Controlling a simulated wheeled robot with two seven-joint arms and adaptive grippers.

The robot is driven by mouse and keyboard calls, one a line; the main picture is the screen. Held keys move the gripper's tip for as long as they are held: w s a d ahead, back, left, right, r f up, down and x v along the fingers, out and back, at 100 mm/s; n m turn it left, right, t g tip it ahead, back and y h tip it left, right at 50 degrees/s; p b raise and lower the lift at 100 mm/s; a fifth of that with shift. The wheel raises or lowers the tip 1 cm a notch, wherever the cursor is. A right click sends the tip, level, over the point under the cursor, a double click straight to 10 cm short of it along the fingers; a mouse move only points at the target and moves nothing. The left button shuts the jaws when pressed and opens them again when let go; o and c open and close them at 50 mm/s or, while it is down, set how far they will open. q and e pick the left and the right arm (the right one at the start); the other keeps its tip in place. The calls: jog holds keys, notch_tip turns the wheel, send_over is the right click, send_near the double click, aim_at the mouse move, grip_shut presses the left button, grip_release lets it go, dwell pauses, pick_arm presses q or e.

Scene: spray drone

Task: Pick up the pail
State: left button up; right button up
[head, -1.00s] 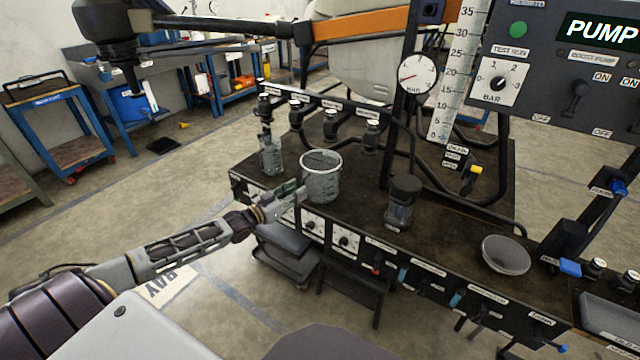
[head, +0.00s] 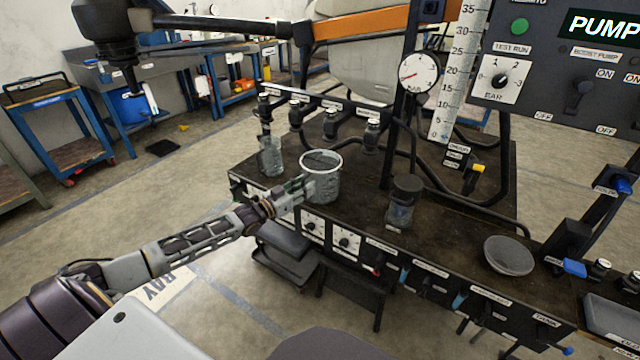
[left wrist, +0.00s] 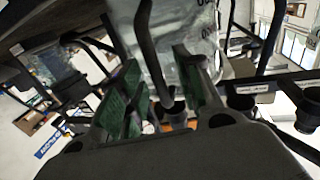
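The pail (head: 327,172) is a clear, greyish cylinder with a pale rim. It stands upright on the dark bench top near the front edge. My left gripper (head: 303,187) is at the pail's near left side, and its fingers overlap the pail's wall in the head view. In the left wrist view, the green-padded fingers (left wrist: 165,88) stand apart with a gap between them. A large translucent marked surface (left wrist: 185,30) just beyond them looks like the pail. I cannot tell whether the fingers touch it. My right gripper is not in view.
A clear bottle (head: 270,157) stands left of the pail, and a dark-lidded jar (head: 402,202) to its right. A grey bowl (head: 508,255) is farther right. Valves on a pipe rail (head: 330,103) line the back. A pressure gauge (head: 418,73) and pump panel (head: 560,70) rise behind.

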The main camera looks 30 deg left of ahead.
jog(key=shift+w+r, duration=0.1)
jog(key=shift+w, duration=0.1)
pick_arm(q)
jog(key=shift+c, duration=0.5)
grip_shut()
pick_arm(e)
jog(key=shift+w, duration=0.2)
pick_arm(q)
jog(key=shift+r, duration=0.2)
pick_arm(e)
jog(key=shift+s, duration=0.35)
